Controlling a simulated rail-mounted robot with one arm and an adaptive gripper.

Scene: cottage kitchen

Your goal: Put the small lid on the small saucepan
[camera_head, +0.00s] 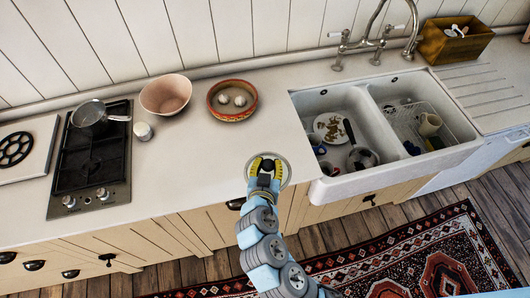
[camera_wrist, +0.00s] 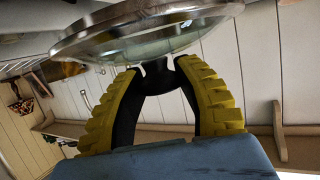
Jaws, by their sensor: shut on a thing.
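The small lid (camera_head: 283,172) is round and see-through with a shiny metal rim. In the wrist view the lid (camera_wrist: 145,43) fills the top middle, just beyond my fingertips. My gripper (camera_head: 265,160) has yellow ribbed pads; in the wrist view its fingertips (camera_wrist: 158,68) are closed on a dark part at the lid's middle. In the head view the lid is over the counter's front edge, left of the sink. A small metal saucepan (camera_head: 88,113) stands on the hob at the left, its handle pointing right. It looks open-topped, and my gripper is well to its right.
The double sink (camera_head: 335,105) at the right holds dishes. The counter's front middle is clear.

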